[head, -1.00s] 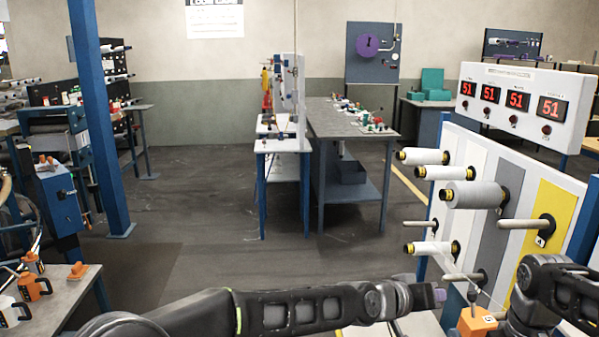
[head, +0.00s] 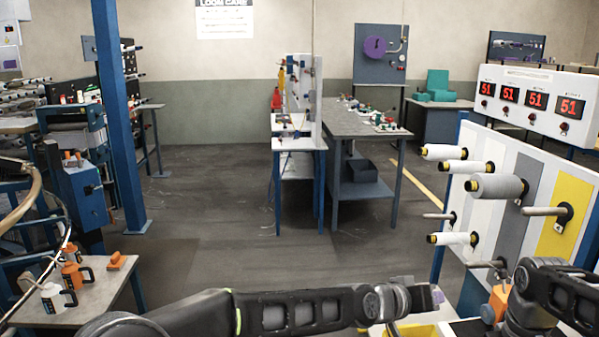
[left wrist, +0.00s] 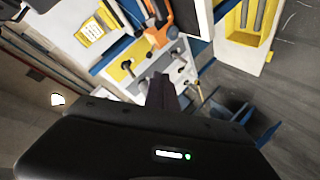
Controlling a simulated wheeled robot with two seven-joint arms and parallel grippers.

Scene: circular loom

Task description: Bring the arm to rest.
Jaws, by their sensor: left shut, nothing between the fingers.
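My left arm (head: 285,312) reaches across the bottom of the head view from the left. My left gripper (head: 436,295) is at its right end, seen small and side-on, in front of the yarn panel and apart from the spools. In the left wrist view the left gripper's fingers (left wrist: 163,90) are together and empty. My right arm (head: 540,300) shows as dark links at the lower right of the head view. Its fingers cannot be made out. An orange block (head: 497,303) is beside it, partly hidden; I cannot tell whether it is held.
A panel with several yarn spools (head: 497,187) and bare pegs stands at the right, below a white counter box (head: 535,95). A grey side table (head: 95,300) with orange and white bottles is at the lower left. A blue post (head: 118,120) stands behind. The middle floor is clear.

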